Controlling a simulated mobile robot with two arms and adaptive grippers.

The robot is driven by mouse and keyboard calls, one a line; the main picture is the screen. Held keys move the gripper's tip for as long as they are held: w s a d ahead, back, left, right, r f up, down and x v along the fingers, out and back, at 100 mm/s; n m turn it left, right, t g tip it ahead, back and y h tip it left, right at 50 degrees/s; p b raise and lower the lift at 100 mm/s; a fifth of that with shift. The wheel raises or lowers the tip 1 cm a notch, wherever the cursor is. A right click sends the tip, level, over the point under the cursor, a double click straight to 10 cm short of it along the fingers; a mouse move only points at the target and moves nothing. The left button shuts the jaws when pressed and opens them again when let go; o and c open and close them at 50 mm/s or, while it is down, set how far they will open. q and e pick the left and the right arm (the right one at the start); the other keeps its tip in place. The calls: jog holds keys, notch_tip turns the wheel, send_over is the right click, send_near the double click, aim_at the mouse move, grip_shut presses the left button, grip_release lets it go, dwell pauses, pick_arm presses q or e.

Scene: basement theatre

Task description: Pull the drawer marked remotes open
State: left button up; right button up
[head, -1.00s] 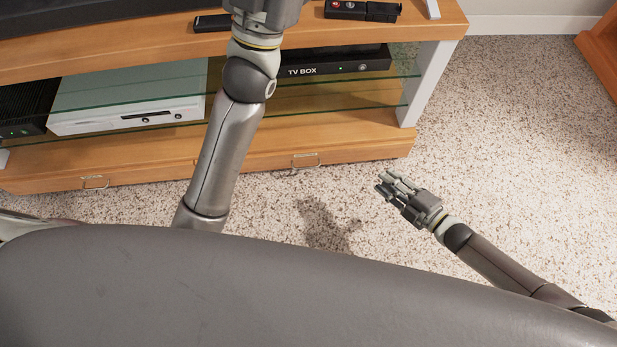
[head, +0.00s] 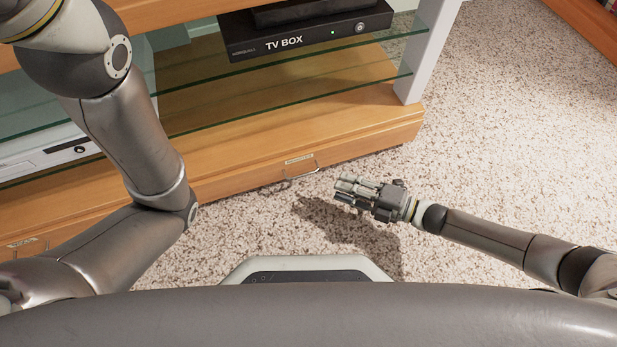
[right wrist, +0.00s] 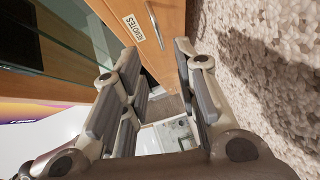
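The wooden drawer (head: 245,178) at the bottom of the TV stand carries a small label (head: 298,160) and a thin metal handle (head: 300,178). In the right wrist view the label (right wrist: 134,28) reads REMOTES, with the handle (right wrist: 154,24) beside it. The drawer front looks flush with the stand. My right gripper (head: 340,188) is low over the carpet, just right of the handle, fingers pointing left. In the wrist view its fingers (right wrist: 160,75) are spread apart with nothing between them; the handle lies beyond the tips. My left gripper is out of view.
A TV box (head: 305,35) sits on the glass shelf above. Another labelled drawer front (head: 22,244) shows at the lower left, partly behind my left arm. Open carpet (head: 490,150) lies to the right. A wooden piece (head: 585,25) stands at the top right.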

jog(key=b+x, duration=0.4)
jog(key=x, duration=0.4)
jog(key=shift+w+a+f, duration=0.1)
jog(key=shift+a+f, duration=0.05)
jog(key=shift+a, duration=0.15)
jog(key=shift+w+a+b, duration=0.2)
jog(key=shift+a+b, duration=0.15)
grip_shut()
